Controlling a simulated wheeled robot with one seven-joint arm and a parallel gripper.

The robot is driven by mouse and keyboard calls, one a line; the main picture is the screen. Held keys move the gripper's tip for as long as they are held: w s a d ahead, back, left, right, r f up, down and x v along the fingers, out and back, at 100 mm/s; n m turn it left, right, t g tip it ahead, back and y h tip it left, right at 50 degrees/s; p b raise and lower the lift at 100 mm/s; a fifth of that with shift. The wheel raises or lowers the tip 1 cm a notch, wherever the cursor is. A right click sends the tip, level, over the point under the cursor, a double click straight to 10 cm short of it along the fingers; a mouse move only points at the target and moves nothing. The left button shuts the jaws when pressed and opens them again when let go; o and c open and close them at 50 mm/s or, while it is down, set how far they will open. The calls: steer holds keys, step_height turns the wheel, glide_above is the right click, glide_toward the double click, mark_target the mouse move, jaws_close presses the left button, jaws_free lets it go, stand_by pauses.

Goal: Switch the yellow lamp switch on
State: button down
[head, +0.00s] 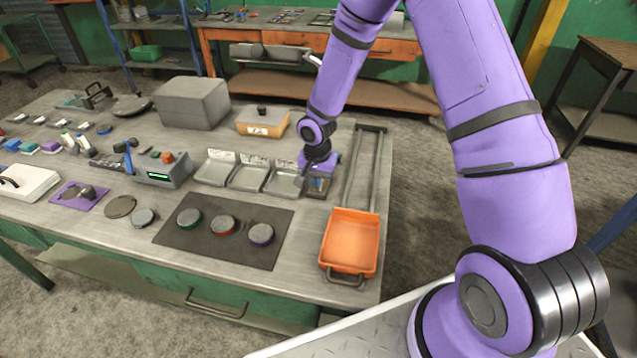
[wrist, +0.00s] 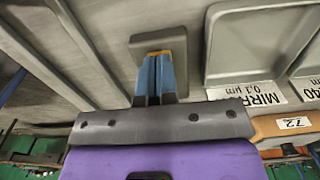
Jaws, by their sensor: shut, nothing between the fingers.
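My gripper (wrist: 157,60) is shut, with its two blue fingers together and nothing between them. In the wrist view the fingertips lie over a small grey box (wrist: 177,42). A thin yellow-orange strip (wrist: 158,53) shows right at the fingertips, perhaps part of the yellow switch. The fingers hide most of it, so I cannot tell its position or whether they touch it. In the head view my gripper (head: 318,187) points down at the table, just right of the grey trays. My wrist and fingers hide most of the small box there.
Grey labelled trays (head: 249,179) stand left of my gripper. An orange bin (head: 350,243) sits at the front end of two rails (head: 366,165) to the right. A tan box (head: 263,123) stands behind. A dark mat with three round knobs (head: 223,225) lies front left.

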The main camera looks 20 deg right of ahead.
steer(key=shift+r, duration=3.45)
